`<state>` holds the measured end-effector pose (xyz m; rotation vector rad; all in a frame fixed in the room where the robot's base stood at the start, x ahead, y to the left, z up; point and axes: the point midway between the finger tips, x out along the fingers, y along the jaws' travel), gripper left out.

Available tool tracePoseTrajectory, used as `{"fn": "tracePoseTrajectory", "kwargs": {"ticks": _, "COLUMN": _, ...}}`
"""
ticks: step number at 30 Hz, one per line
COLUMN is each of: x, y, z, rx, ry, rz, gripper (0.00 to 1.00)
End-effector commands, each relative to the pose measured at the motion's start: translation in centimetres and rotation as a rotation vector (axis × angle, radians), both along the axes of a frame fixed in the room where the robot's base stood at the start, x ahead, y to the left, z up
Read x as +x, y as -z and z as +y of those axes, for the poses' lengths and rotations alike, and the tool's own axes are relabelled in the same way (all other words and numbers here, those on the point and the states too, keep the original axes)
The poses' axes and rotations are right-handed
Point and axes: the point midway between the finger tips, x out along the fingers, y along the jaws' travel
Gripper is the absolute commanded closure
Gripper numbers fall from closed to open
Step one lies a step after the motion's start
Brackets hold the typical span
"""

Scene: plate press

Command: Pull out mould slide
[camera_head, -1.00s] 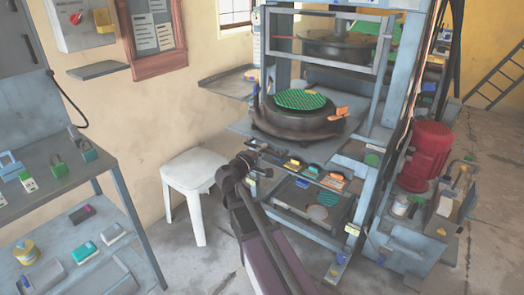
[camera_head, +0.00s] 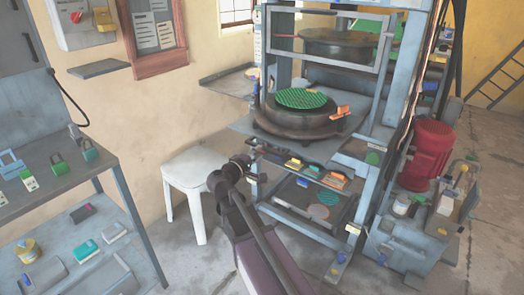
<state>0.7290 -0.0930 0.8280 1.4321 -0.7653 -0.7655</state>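The press's lower mould (camera_head: 295,122) is a dark round block with a green patterned disc (camera_head: 301,98) on top. It sits on a grey slide plate (camera_head: 247,126) that juts out at the front of the press. An orange piece (camera_head: 341,112) is at the mould's right side. My arm reaches up from the bottom of the picture.
A white stool (camera_head: 190,170) stands left of my arm. A shelf with coloured items (camera_head: 318,172) is under the plate. A red motor (camera_head: 428,155) stands to the right. A bench (camera_head: 75,190) with padlocks is at the left. Floor between bench and stool is clear.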

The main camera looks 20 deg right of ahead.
Motion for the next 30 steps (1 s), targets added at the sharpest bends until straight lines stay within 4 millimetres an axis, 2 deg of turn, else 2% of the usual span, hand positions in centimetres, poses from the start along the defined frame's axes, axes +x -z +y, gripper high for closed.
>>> {"fn": "tracePoseTrajectory", "kwargs": {"ticks": 9, "x": -2.7, "y": 0.0, "z": 3.8, "rx": 0.0, "ry": -0.001, "rz": 0.0, "gripper": 0.66}}
{"fn": "tracePoseTrajectory", "kwargs": {"ticks": 15, "x": -4.0, "y": 0.0, "z": 5.5, "rx": 0.0, "ry": 0.001, "rz": 0.0, "gripper": 0.66}}
{"fn": "tracePoseTrajectory", "kwargs": {"ticks": 21, "x": -4.6, "y": 0.0, "z": 6.5, "rx": 0.0, "ry": 0.001, "rz": 0.0, "gripper": 0.66}}
{"fn": "tracePoseTrajectory", "kwargs": {"ticks": 30, "x": -4.7, "y": 0.0, "z": 6.7, "rx": 0.0, "ry": 0.002, "rz": 0.0, "gripper": 0.66}}
